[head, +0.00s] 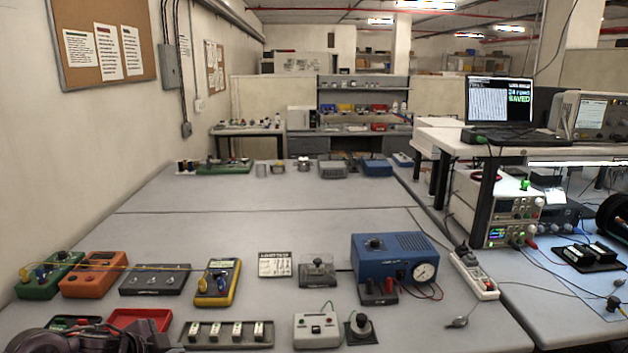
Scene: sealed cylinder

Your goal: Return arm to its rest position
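A dark part of my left arm (95,338) shows at the bottom left corner, cut off by the picture edge. It lies in front of a red tray (140,319). I cannot make out its fingertips or whether it holds anything. My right arm and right gripper are not in view. A blue box with a round gauge (395,257) stands on the right of the near bench. Left of it is a grey base with a clear cover (317,271). Small metal cylinders (303,165) stand at the far end.
Along the left stand a green box (50,275), an orange meter (94,275) and a yellow multimeter (218,282). A switch strip (227,334) and a white button box (316,331) line the front. A white power strip (474,276) lies right. The bench middle (250,215) is clear.

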